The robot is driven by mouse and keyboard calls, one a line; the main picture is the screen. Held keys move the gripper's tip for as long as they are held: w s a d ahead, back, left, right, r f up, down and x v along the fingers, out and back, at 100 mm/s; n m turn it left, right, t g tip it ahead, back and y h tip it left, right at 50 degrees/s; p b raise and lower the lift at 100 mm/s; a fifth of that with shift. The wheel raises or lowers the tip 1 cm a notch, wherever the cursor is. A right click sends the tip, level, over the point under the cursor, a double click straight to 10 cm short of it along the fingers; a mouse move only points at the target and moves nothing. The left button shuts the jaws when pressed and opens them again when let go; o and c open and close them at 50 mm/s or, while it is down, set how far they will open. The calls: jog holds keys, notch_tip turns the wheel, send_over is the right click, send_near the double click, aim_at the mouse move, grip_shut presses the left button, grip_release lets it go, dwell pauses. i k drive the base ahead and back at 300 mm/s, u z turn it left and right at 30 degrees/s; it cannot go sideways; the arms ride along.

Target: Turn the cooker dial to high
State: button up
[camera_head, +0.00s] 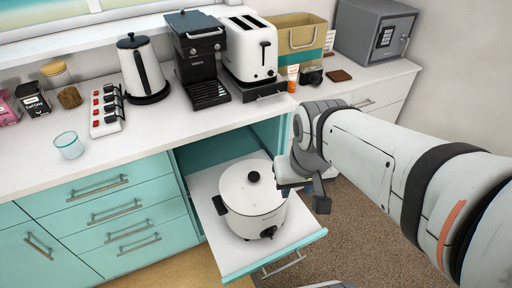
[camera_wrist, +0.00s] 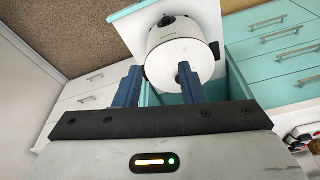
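The cooker (camera_head: 252,205) is a white round pot with a white lid and a black lid knob (camera_head: 253,177). It stands upright on a pulled-out shelf. Its black dial (camera_head: 268,232) is low on the front side; its setting is too small to read. My gripper (camera_head: 305,194) is beside the cooker's right side in the head view, apart from the dial. In the wrist view the two blue fingers (camera_wrist: 158,82) are spread with nothing between them. The cooker (camera_wrist: 182,48) shows beyond them, with the dial (camera_wrist: 166,20) at its far side.
The pulled-out shelf (camera_head: 215,240) juts from the teal cabinet, with floor (camera_head: 350,235) to its right. The counter above holds a kettle (camera_head: 142,68), coffee machine (camera_head: 198,62), toaster (camera_head: 250,50), power strip (camera_head: 107,110) and glass (camera_head: 69,145). Closed teal drawers (camera_head: 110,210) stand left.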

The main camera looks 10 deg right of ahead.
aim_at(270, 234)
jog(key=z, duration=0.6)
jog(key=k, duration=1.55)
jog(key=u, duration=1)
jog(key=i, duration=1)
